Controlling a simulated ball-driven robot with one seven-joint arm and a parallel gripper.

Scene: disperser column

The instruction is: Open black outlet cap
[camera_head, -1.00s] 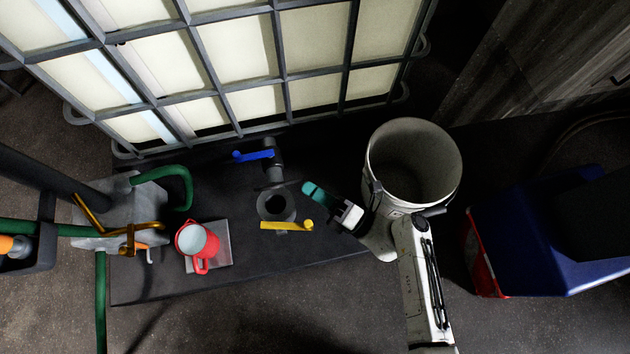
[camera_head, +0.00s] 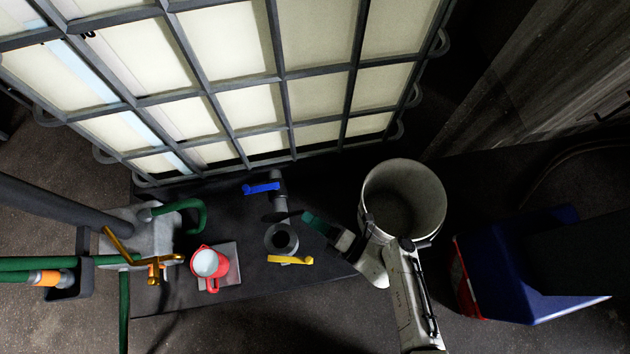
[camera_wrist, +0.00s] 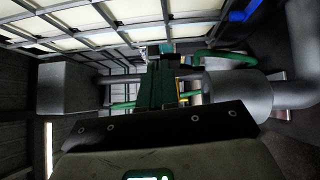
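The grey round outlet (camera_head: 281,240) faces up on the dark platform in the head view. A thin dark flat piece (camera_head: 275,216), apparently the black outlet cap, shows just above the outlet's ring and left of my fingertips. I cannot tell whether the fingers touch it. My gripper (camera_head: 309,219) has teal fingers, just up and right of the outlet. In the wrist view the fingers (camera_wrist: 155,85) look pressed together, with no visible gap. A dark grey cylinder (camera_wrist: 238,95), probably the outlet, stands to their right; a grey block (camera_wrist: 68,88) stands to their left.
A yellow handle (camera_head: 290,260) sits below the outlet and a blue handle (camera_head: 262,188) above it. A white bucket (camera_head: 432,190) stands beside my arm. A red jug (camera_head: 210,264) stands left. The caged tank (camera_head: 240,105) fills the back. A blue container (camera_head: 520,270) is right.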

